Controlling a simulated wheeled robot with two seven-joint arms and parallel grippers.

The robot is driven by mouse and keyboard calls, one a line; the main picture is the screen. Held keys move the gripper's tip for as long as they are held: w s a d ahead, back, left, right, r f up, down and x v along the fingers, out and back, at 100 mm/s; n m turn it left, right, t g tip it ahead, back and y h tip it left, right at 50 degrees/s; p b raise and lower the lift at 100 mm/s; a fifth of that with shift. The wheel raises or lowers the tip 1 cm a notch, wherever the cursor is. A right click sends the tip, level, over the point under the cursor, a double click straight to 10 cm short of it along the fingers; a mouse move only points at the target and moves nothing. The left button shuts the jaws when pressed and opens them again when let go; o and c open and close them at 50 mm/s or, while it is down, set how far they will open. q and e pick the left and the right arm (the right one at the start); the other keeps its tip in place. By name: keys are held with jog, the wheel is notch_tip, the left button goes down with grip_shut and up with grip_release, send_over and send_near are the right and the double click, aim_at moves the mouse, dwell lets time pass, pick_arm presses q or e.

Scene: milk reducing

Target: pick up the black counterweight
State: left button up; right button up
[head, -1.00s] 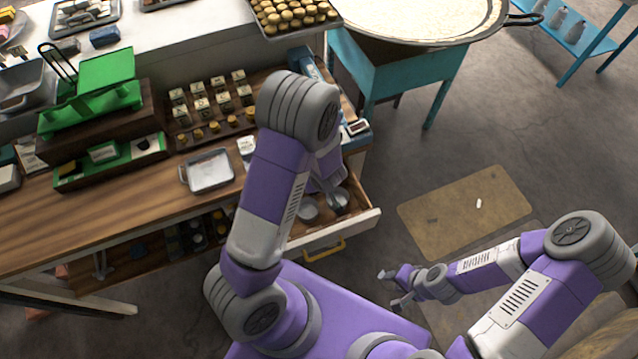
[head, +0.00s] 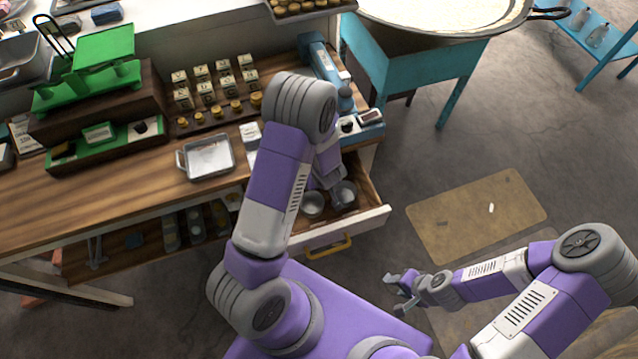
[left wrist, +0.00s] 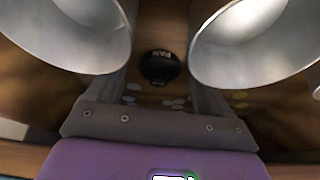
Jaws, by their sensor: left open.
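The black counterweight (left wrist: 160,67) is a small dark round piece with light lettering on its top. It lies on the wooden drawer floor between two metal bowls in the left wrist view. My left gripper (left wrist: 158,84) is open and reaches down into the drawer, its fingers on either side of the counterweight's line. I cannot tell whether they touch it. In the head view my left arm hides the counterweight. My right gripper (head: 398,290) is open and empty, away from the drawer over the floor.
The open drawer (head: 375,219) has a yellow handle. Its metal bowls (left wrist: 62,36) and (left wrist: 250,42) flank my left fingers closely. Several flat coin-like discs lie on its floor. A green scale (head: 104,55) and a metal tray (head: 210,158) stand on the counter.

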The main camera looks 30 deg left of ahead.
pick_arm(q)
jog(key=c, duration=1.2)
jog(key=shift+c, duration=0.4)
jog(key=shift+r, duration=0.2)
